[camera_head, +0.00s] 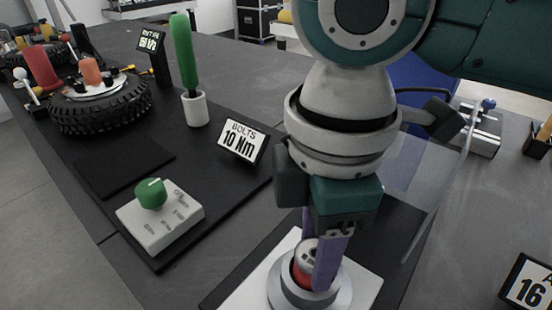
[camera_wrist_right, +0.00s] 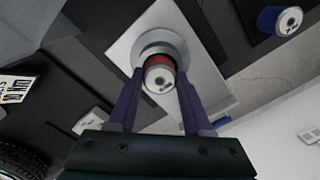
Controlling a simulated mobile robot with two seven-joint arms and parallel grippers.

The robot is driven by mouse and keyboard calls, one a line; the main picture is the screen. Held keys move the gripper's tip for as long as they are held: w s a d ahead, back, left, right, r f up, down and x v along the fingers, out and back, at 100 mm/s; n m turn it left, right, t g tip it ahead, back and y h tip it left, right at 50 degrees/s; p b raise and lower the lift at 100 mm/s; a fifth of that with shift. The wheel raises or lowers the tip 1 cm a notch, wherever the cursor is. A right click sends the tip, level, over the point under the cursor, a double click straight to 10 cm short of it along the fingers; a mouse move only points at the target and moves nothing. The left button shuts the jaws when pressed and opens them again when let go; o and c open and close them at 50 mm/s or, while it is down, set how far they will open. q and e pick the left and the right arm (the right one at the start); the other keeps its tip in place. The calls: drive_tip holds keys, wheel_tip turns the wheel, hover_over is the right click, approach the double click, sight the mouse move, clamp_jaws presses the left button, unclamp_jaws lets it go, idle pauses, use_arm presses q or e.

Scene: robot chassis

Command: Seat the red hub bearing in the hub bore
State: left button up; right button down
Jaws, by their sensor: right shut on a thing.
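The red hub bearing (camera_head: 300,272) has a red body and a silver top. It stands at the hub bore, inside the grey ring of the hub (camera_head: 341,299) on a white plate. My right gripper (camera_head: 318,278) points down over the hub, with its purple fingers closed on the bearing. In the right wrist view the bearing (camera_wrist_right: 159,75) sits between the fingertips, its red band against the grey ring (camera_wrist_right: 158,46). I cannot tell how deep it sits in the bore. My left gripper is not in view.
A blue cylindrical part (camera_wrist_right: 280,20) lies on a dark mat in the right wrist view. A "BOLTS 10 Nm" sign (camera_head: 241,142), a white box with a green knob (camera_head: 160,217), a green-handled tool (camera_head: 185,60) and a tyre (camera_head: 103,108) stand to the left. A clear panel (camera_head: 437,190) rises right of the hub.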

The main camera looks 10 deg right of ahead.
drive_tip(key=shift+c, duration=1.6)
unclamp_jaws()
wheel_tip(320, 180, up, 12)
drive_tip(key=p, duration=0.3)
drive_tip(key=s+a+f+m+t+y, duration=0.2)
drive_tip(key=s+a+f+m+y, duration=0.2)
drive_tip(key=a+f+m, duration=0.15)
drive_tip(key=s+d+f+m+h, duration=0.2)
drive_tip(key=s+d+f+m, duration=0.1)
drive_tip(key=d, duration=0.4)
drive_tip(key=s+d+f+m+t+h, duration=0.1)
drive_tip(key=s+d+f+m, duration=0.2)
drive_tip(key=s+d+m, duration=0.2)
drive_tip(key=d+m, duration=0.1)
drive_tip(key=d, duration=0.1)
drive_tip(key=shift+d+t+h, duration=0.3)
drive_tip(key=shift+d+h, duration=0.1)
